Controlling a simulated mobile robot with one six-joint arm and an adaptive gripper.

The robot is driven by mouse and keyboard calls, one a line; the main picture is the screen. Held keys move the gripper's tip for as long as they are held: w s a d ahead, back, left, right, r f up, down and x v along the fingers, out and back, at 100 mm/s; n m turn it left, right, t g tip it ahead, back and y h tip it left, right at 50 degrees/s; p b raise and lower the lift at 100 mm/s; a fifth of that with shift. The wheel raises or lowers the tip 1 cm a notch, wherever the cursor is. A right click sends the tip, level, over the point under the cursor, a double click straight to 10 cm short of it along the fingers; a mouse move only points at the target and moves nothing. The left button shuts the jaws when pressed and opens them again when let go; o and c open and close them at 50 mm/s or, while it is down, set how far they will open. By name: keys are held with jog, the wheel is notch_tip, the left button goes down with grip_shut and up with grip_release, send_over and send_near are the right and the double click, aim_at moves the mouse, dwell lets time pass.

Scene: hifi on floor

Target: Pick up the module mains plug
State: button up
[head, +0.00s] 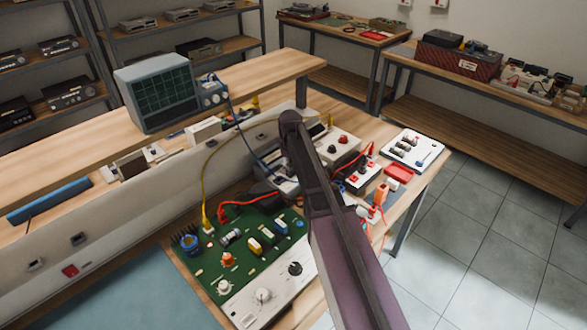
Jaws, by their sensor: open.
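My dark purple arm link (345,245) rises from the bottom edge and crosses the workbench in the head view. My gripper cannot be made out; the arm covers part of the bench behind it. I cannot single out the module mains plug for certain. A small white piece with orange-red leads (370,212) lies right of the arm near the bench's right edge, beside an orange upright piece (382,194); it may be a plug, but it is too small to tell.
A green circuit board module (240,262) with knobs lies left of my arm. Yellow, red and blue leads cross the bench. A grey oscilloscope (160,92) stands on the raised shelf. A white tray of small parts (413,149) lies at right. Tiled floor (470,240) is clear at right.

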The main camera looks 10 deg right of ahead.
aim_at(290, 164)
jog(key=shift+c, duration=0.2)
grip_shut()
jog(key=shift+r, duration=0.15)
notch_tip(290, 164, up, 3)
jog(key=p, duration=0.3)
jog(key=shift+r, duration=0.15)
jog(key=s+r+p, duration=0.1)
jog(key=s+p, duration=0.1)
jog(key=s, duration=1.4)
jog(key=shift+d+r, duration=0.15)
jog(key=shift+r, duration=0.05)
